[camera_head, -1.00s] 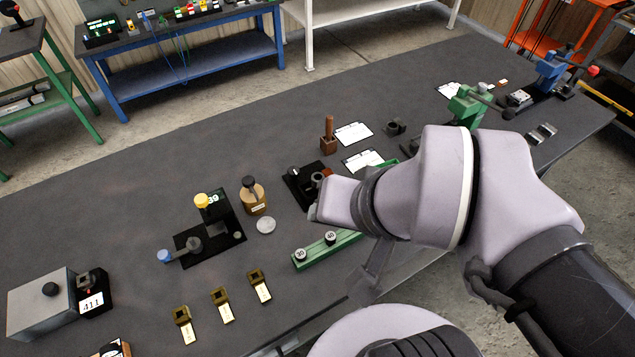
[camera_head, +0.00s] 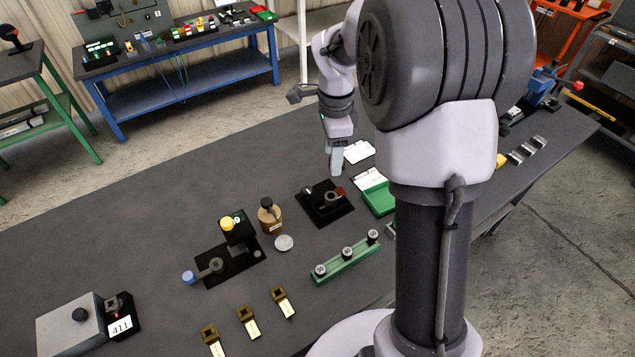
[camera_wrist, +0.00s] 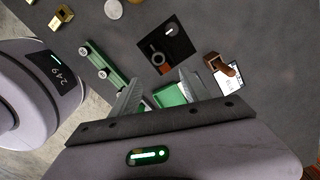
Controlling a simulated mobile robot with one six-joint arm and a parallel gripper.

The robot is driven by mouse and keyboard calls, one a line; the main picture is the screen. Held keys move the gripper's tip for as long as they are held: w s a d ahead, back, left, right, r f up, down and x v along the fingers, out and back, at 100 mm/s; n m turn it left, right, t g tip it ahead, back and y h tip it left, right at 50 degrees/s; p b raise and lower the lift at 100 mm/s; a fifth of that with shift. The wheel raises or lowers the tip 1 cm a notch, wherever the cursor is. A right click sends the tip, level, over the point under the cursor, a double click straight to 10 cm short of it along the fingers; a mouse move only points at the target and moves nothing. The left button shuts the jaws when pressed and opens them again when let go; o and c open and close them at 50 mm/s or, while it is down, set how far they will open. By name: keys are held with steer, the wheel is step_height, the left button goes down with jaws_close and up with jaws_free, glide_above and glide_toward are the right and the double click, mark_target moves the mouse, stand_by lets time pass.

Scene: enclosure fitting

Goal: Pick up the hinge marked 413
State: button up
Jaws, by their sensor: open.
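Three small brass hinges with pale tags lie in a row near the front edge of the bench: a left one (camera_head: 210,336), a middle one (camera_head: 247,318) and a right one (camera_head: 282,300). The tag markings are too small to read, so I cannot tell which is 413. One brass hinge (camera_wrist: 62,16) also shows at the top left of the wrist view. My gripper (camera_head: 337,163) is above the back part of the bench, well away from the hinges. In the wrist view its fingers (camera_wrist: 160,86) are apart with nothing between them.
A green rail with round knobs (camera_head: 345,260) lies right of the hinges. Behind them stand a black fixture with a yellow knob (camera_head: 232,255) and a brown bottle (camera_head: 268,217). A grey box (camera_head: 68,325) and a block marked 411 (camera_head: 121,325) are at left. A black plate fixture (camera_head: 325,203) is farther back.

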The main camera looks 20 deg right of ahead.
steer(key=b, duration=0.2)
glide_above(332, 193)
step_height(332, 193, down, 8)
steer(key=f+b, duration=0.1)
steer(key=f, duration=0.1)
steer(key=f+b, duration=0.1)
steer(key=f, duration=0.1)
steer(key=f+b, duration=0.1)
steer(key=f, duration=0.1)
steer(key=shift+s+a, duration=0.25)
steer(key=shift+s, duration=0.15)
steer(key=shift+r, duration=0.1)
steer(key=shift+c, duration=0.4)
jaws_close()
